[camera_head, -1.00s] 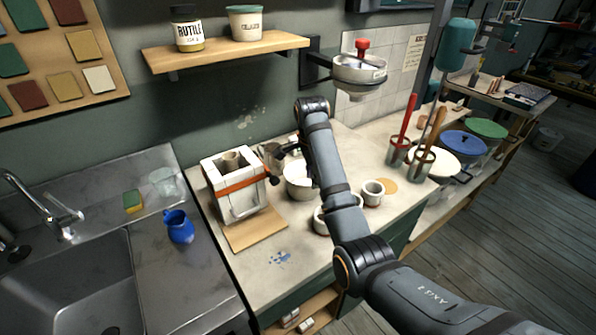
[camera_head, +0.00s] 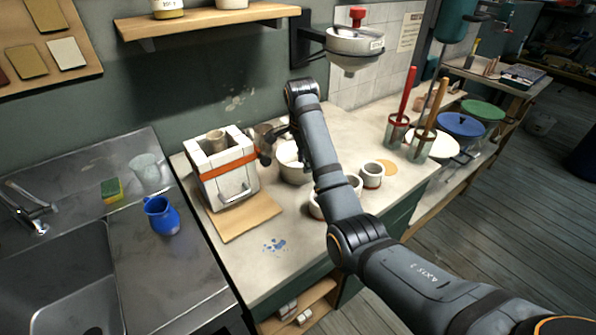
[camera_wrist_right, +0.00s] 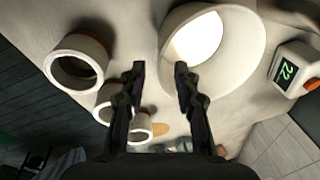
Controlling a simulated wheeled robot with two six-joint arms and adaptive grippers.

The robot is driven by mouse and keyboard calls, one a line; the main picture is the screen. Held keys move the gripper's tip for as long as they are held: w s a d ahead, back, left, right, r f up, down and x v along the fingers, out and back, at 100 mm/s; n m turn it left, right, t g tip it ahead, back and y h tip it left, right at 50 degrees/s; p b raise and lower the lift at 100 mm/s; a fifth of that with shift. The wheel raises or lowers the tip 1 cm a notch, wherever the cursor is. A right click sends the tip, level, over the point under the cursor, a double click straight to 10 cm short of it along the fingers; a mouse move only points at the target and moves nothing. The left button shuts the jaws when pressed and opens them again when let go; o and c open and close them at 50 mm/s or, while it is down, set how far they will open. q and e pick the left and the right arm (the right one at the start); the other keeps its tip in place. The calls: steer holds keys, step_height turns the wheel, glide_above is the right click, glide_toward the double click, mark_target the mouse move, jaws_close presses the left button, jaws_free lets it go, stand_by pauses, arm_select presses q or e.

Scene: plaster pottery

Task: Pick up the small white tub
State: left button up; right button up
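A white round tub (camera_head: 290,163) stands on the worktop, partly hidden behind my right arm. In the right wrist view, a wide white tub (camera_wrist_right: 249,40) with a bright white inside lies just beyond and right of the fingertips. Several smaller white cups stand on the worktop, including one (camera_head: 372,177) right of my arm; one white cup (camera_wrist_right: 95,47) also shows left of the fingers in the wrist view. I cannot tell which vessel is the named tub. My right gripper (camera_wrist_right: 160,67) is open, with nothing between its fingers. My left gripper is not in view.
A white strapped block mould (camera_head: 228,185) stands close to my right gripper, on a board (camera_head: 247,217). A blue jug (camera_head: 162,216) is by the sink. A scale (camera_wrist_right: 292,70) shows "22". Tool pots (camera_head: 396,132) stand at right.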

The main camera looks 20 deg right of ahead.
steer(key=f, duration=0.2)
steer(key=w+f+p, duration=0.1)
steer(key=f, duration=0.1)
steer(key=shift+d+f, duration=0.1)
steer(key=shift+f, duration=0.15)
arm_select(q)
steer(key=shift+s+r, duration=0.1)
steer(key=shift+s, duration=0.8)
arm_select(e)
steer(key=shift+s, duration=0.1)
jaws_close()
